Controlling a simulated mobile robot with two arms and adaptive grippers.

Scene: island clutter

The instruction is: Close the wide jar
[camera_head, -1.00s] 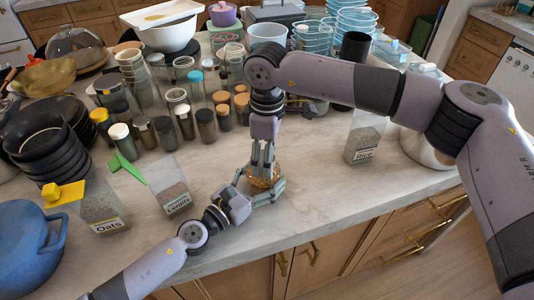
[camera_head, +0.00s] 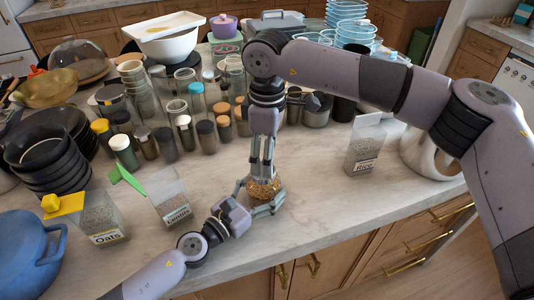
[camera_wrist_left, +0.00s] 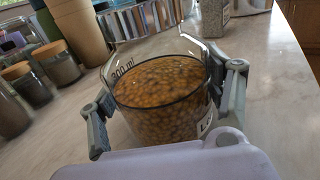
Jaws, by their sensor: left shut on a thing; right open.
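The wide jar (camera_wrist_left: 160,100) is clear glass, full of brown beans or similar grains, with a "300 ml" mark. In the head view the jar (camera_head: 263,189) is small and partly covered by the grippers. My left gripper (camera_head: 262,197) is shut on the jar from the front, one finger on each side; its fingers also show in the left wrist view. My right gripper (camera_head: 262,172) points straight down just above the jar, open.
A rice container (camera_head: 364,150) stands to the right. Lentils (camera_head: 170,199) and oats (camera_head: 101,216) containers stand to the left, near a blue pot (camera_head: 30,255). Several lidded jars (camera_head: 165,143) crowd behind. The counter (camera_head: 325,195) right of the jar is clear.

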